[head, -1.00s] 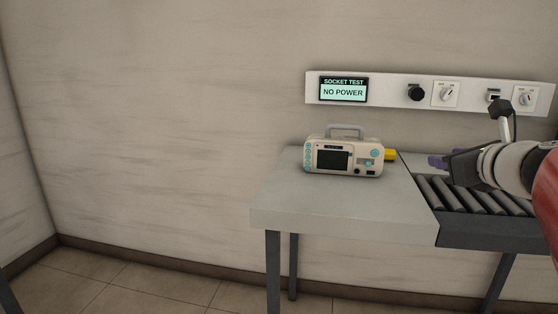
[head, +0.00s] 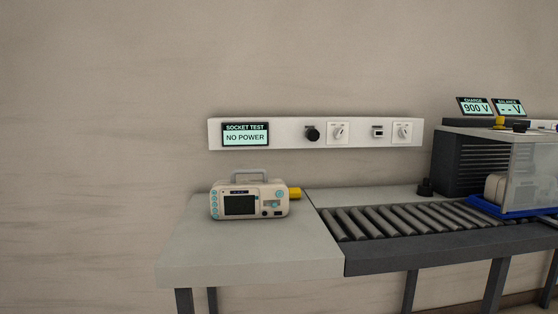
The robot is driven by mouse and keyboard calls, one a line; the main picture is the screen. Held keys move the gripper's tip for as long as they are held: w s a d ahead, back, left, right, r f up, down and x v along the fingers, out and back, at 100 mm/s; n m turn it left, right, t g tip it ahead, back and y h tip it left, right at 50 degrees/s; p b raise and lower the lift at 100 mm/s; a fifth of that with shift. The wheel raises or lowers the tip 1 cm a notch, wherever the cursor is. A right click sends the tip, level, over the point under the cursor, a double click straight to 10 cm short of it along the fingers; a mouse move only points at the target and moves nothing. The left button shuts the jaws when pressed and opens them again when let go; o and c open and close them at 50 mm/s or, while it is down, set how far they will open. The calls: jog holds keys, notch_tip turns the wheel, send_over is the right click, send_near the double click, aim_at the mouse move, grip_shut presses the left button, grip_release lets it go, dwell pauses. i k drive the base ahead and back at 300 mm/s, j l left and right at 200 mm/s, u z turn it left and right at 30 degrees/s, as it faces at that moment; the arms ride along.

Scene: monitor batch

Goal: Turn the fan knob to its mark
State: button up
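A white wall panel (head: 365,147) carries two dial knobs on square white plates, a left dial (head: 339,132) and a right dial (head: 403,131). I cannot read a fan label or make out a mark on either, so I cannot tell which knob is the fan knob, or whether it is one of these. A black round fitting (head: 312,134) and a small dark-windowed fitting (head: 378,132) sit beside them. The socket test display (head: 245,134) on the panel reads NO POWER. My gripper is not in view.
A roller conveyor (head: 400,222) runs right to a black ribbed cabinet (head: 470,165) and a blue tray (head: 487,207). Displays (head: 474,106) show above.

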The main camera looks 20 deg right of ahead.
aim_at(517, 127)
jog(key=z, duration=1.95)
jog(key=i+l+u, duration=0.25)
jog(key=i+l, duration=0.25)
jog(key=i, duration=0.3)
jog(key=i+l+u, duration=0.25)
jog(key=i+l, duration=0.4)
jog(key=i, duration=0.15)
jog(key=l+u, duration=0.3)
jog(key=l, duration=1.1)
